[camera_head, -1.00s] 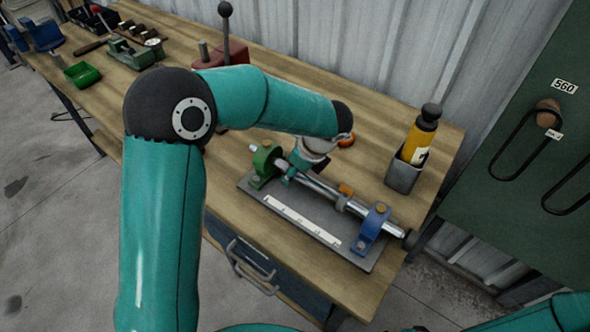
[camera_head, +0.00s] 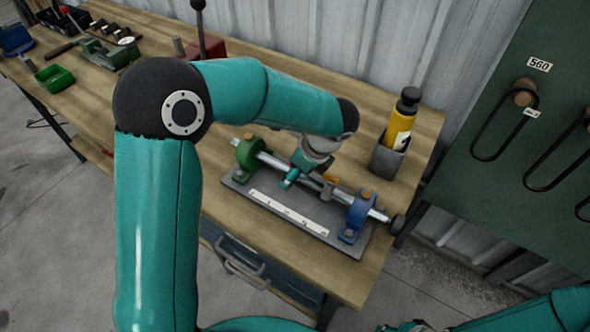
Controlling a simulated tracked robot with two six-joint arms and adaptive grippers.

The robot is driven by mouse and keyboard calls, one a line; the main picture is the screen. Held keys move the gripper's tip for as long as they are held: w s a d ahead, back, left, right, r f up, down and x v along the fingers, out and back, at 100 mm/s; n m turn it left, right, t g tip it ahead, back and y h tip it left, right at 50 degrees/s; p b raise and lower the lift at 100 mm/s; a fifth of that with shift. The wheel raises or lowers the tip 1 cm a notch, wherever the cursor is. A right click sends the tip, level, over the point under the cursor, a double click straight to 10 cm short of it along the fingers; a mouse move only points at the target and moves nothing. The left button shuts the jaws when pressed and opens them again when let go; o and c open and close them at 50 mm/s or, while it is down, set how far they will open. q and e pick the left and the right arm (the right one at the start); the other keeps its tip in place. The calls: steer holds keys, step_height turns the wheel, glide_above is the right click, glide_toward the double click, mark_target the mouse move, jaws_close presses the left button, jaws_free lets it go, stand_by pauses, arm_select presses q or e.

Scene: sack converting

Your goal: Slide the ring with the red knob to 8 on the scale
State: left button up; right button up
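A steel rod (camera_head: 272,159) runs between a green end block (camera_head: 248,152) and a blue end block (camera_head: 359,211) on a grey plate. A white scale (camera_head: 288,212) lies along its front; its digits are too small to read. A ring with an orange knob (camera_head: 330,179) sits on the rod right of my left gripper (camera_head: 291,178). My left gripper is down at the rod; its finger opening and anything between the fingers cannot be made out. No red knob shows clearly; it may be hidden behind the gripper. My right gripper (camera_head: 408,327) barely shows at the bottom edge.
A yellow bottle with a black cap (camera_head: 400,125) stands in a grey holder (camera_head: 387,160) behind the rod's right end. A green tray (camera_head: 55,77) and tools lie at the far left. The bench is clear left of the plate (camera_head: 235,184).

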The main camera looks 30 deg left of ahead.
arm_select(q)
steer(key=v, duration=1.2)
stand_by(0.5)
